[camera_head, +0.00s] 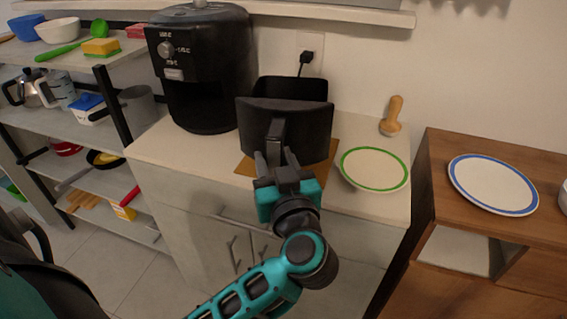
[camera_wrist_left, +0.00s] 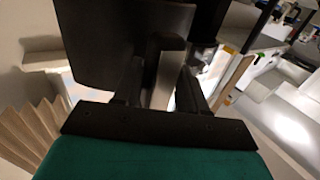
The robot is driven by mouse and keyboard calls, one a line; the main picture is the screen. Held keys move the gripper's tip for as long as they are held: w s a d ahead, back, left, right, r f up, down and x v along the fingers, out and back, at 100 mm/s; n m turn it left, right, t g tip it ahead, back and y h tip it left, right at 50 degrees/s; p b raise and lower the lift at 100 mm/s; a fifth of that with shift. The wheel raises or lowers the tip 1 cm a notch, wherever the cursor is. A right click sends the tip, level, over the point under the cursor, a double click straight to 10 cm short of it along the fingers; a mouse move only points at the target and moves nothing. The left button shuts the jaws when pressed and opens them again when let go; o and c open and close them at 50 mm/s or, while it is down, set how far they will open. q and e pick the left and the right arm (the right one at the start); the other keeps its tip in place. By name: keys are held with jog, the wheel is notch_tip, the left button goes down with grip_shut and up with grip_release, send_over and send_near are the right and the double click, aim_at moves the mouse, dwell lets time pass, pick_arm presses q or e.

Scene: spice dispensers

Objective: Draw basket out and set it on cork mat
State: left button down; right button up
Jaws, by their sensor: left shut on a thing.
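The black basket (camera_head: 310,118) is out of the black air fryer (camera_head: 207,62) and stands to its right, over the cork mat (camera_head: 246,168). I cannot tell whether it rests on the mat or hangs just above it. My left gripper (camera_head: 273,160) is shut on the basket's handle (camera_head: 277,138). In the left wrist view the basket's dark front (camera_wrist_left: 95,40) fills the top, with the handle (camera_wrist_left: 163,52) by the gripper's fingers (camera_wrist_left: 165,88). The basket hides most of the mat. My right gripper is not in view.
A green-rimmed plate (camera_head: 374,168) stands on the counter right of the basket, close to the mat. A wooden-handled tool (camera_head: 392,115) stands behind it. A brown cabinet (camera_head: 490,150) at the right holds a blue-rimmed plate (camera_head: 492,184). Shelves (camera_head: 60,120) with kitchenware stand at the left.

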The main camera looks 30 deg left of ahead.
pick_arm(q)
jog(key=shift+r, duration=0.15)
jog(key=shift+r+h+p, duration=0.15)
jog(key=shift+h+p, duration=0.15)
jog(key=shift+p, duration=0.8)
notch_tip(320, 180, down, 3)
jog(key=shift+r+b, duration=0.2)
jog(key=shift+b, duration=0.4)
jog(key=shift+f+b, duration=0.35)
jog(key=shift+f, duration=1)
